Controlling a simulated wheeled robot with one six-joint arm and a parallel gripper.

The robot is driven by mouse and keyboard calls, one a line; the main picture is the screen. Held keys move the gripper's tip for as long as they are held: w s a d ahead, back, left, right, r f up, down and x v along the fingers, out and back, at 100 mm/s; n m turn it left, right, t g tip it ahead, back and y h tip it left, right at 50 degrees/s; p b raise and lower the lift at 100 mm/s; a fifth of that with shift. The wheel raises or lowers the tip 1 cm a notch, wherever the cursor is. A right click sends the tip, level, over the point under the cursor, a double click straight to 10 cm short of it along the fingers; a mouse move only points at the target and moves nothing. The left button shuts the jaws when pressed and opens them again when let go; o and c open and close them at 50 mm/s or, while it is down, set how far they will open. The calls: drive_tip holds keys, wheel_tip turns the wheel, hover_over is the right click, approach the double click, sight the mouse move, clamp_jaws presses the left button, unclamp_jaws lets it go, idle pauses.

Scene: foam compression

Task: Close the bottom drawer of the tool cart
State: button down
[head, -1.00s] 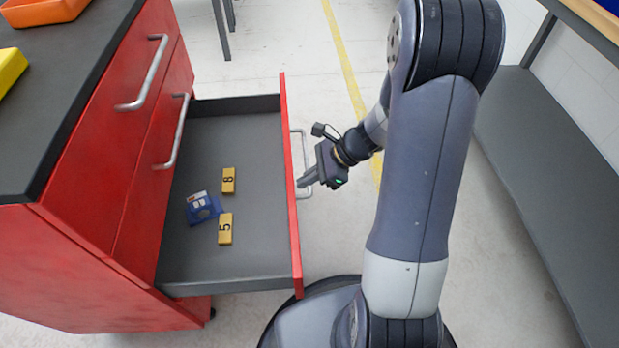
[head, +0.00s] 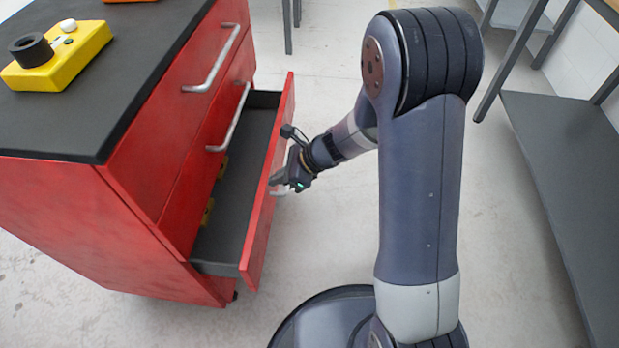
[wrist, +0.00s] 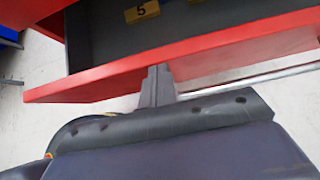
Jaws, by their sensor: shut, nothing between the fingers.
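The red tool cart (head: 85,215) stands at the left in the head view. Its bottom drawer (head: 270,185) is partly open, with a grey inside and a red front.
Two upper drawers with handles (head: 215,62) are shut. A yellow box with a black ring (head: 62,55) sits on the cart's dark top. A grey shelf unit (head: 575,170) stands at the right. The floor between is clear.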

drive_tip(key=w+a, duration=0.1)
drive_tip(key=a, duration=0.7)
drive_tip(key=shift+w+a+p, duration=0.15)
drive_tip(key=shift+a+p, duration=0.2)
drive_tip(key=shift+a, duration=0.05)
